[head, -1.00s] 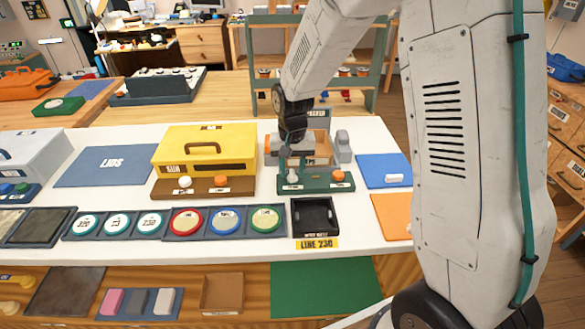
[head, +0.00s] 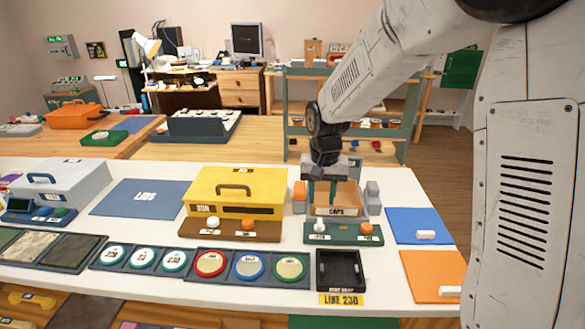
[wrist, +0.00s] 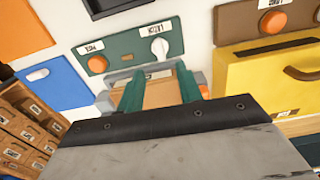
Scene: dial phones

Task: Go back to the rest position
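My gripper (head: 321,196) hangs over the front left part of the tan CAPS box (head: 347,205) in the head view. In the wrist view its two teal fingers (wrist: 160,88) stand apart with no object held between them; the box's tan surface (wrist: 160,95) shows beyond. A green panel (head: 343,238) with a white knob (head: 320,225) and an orange button (head: 365,228) lies in front of the box. The knob, labelled LATCH, also shows in the wrist view (wrist: 159,47), apart from the fingers.
The yellow case (head: 234,190) stands left of my gripper. A black tray (head: 340,270) is in front, blue (head: 415,222) and orange (head: 430,270) mats to the right. A green shelf (head: 293,105) stands behind.

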